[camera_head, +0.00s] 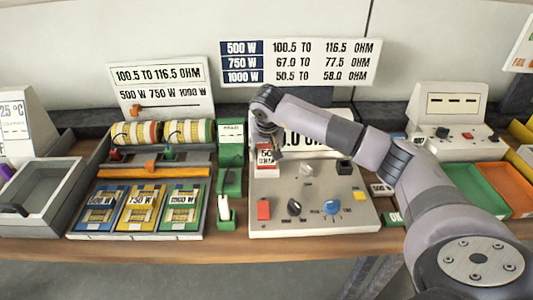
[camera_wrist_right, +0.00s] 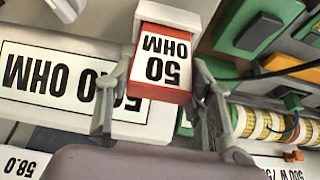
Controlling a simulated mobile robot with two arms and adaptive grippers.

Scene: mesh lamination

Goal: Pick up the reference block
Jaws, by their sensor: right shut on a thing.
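The reference block (camera_wrist_right: 160,65) is red with a white label reading 50 OHM. In the wrist view it sits between the two fingers of my right gripper (camera_wrist_right: 157,88), which is shut on it. In the head view the block (camera_head: 265,157) shows below my right gripper (camera_head: 269,138), at the back left of the grey meter console (camera_head: 315,222). A pale bracket borders the block in the wrist view; I cannot tell whether the block is clear of it. My left gripper is out of view.
My right arm hides part of the console's display (camera_head: 311,143). A green stand (camera_head: 230,180) is close on the left, beside a tray of wattage cards (camera_head: 140,224). Green and orange bins (camera_head: 508,192) are at right. A limits sign (camera_head: 300,62) stands behind.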

